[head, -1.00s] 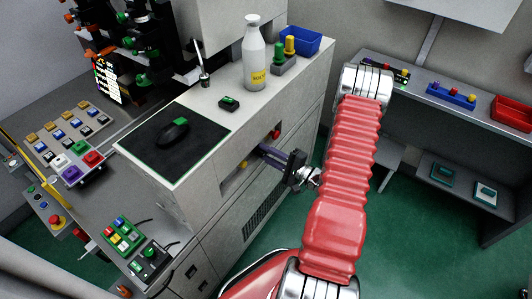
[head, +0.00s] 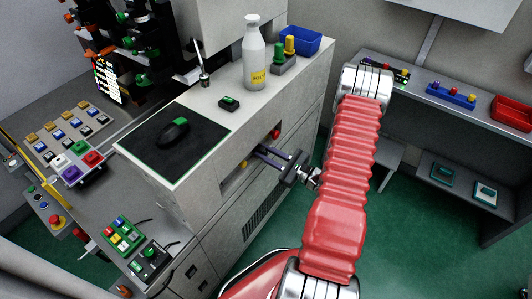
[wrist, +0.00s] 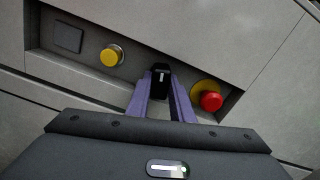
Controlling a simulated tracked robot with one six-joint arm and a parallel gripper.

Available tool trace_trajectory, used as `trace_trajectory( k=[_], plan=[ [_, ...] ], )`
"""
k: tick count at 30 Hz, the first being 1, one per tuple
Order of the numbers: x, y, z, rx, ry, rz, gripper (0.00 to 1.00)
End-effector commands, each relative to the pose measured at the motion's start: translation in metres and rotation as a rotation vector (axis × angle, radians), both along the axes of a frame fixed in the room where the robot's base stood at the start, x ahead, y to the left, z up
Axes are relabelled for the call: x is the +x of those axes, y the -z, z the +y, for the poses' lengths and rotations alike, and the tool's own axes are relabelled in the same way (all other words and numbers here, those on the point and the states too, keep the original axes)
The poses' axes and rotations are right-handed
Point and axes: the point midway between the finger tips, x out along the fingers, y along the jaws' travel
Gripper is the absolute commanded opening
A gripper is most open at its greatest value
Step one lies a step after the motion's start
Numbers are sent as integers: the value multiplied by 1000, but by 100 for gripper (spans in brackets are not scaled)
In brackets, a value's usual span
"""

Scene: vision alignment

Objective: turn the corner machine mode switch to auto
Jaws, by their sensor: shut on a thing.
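The mode switch (wrist: 161,80) is a black knob with a white mark, in a recessed panel in the machine's front. In the wrist view it sits between a yellow button (wrist: 111,55) and a red button (wrist: 211,101) on a yellow base. My gripper (wrist: 161,72) has its two purple fingers on either side of the knob and is shut on it. In the head view my gripper (head: 258,151) reaches into the recess from the right, and the knob cannot be made out there. The knob's mark is roughly in line with the fingers.
The recess edges lie close around my fingers. The white machine (head: 265,205) carries a black mat (head: 172,140), a bottle (head: 254,60) and a blue bin (head: 300,40) on top. A grey bench (head: 445,115) with a red tray (head: 512,112) stands at the right. Green floor lies open between.

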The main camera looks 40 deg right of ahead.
Motion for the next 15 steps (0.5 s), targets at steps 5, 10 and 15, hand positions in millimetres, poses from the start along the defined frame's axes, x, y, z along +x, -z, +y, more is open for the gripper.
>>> trace_trajectory(
  k=[5,10,15],
  plan=[
    [-1,3,1,127,2,52,0],
    [-1,3,1,211,2,82,0],
    [-1,3,1,255,2,97,0]
  ],
)
